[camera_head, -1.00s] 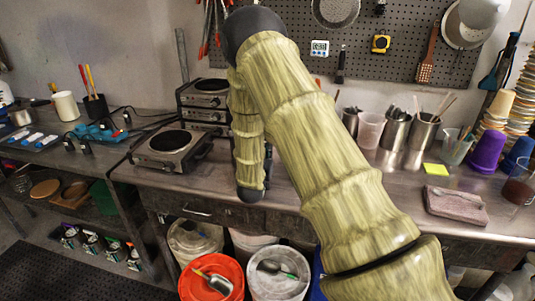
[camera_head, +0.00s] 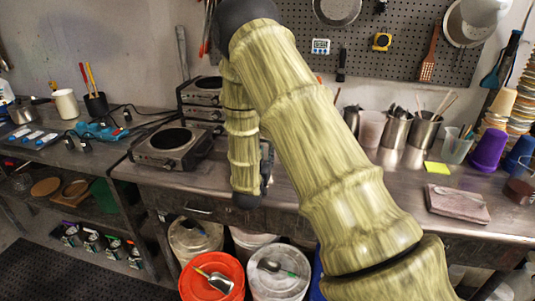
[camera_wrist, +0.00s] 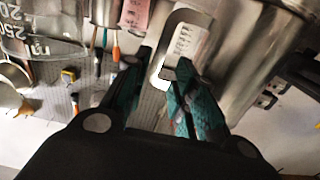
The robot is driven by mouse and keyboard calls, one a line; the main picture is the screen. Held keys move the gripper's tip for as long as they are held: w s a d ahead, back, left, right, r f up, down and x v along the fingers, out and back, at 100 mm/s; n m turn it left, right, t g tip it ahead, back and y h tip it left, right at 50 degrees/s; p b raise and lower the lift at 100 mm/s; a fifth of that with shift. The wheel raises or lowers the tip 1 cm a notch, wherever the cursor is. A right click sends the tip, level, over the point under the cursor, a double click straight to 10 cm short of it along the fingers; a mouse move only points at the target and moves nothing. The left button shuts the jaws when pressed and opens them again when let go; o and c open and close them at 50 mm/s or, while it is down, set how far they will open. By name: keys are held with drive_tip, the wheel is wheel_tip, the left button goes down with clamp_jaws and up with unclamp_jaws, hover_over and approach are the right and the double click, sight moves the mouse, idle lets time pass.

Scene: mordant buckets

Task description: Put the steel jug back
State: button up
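In the wrist view a large shiny steel jug (camera_wrist: 250,65) fills the upper right, with its strap handle (camera_wrist: 165,72) reaching down between the fingers. My gripper (camera_wrist: 163,62) has its two dark green fingers apart, one on each side of the handle. A gap shows between the left finger and the handle; contact on the right side is unclear. In the head view my arm covers most of my gripper, and I cannot make out this jug there for certain. The jug's base is out of the wrist view.
A clear graduated beaker (camera_wrist: 45,40) is close at the wrist view's upper left. On the bench in the head view are a hot plate (camera_head: 172,147), steel containers (camera_head: 424,129) with utensils, a purple cup (camera_head: 489,149) and a folded cloth (camera_head: 458,203). Buckets (camera_head: 212,278) stand below.

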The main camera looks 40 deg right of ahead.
drive_tip(key=b+v, duration=0.1)
drive_tip(key=v, duration=0.6)
drive_tip(key=shift+s+a+r, duration=0.1)
drive_tip(key=shift+s, duration=0.1)
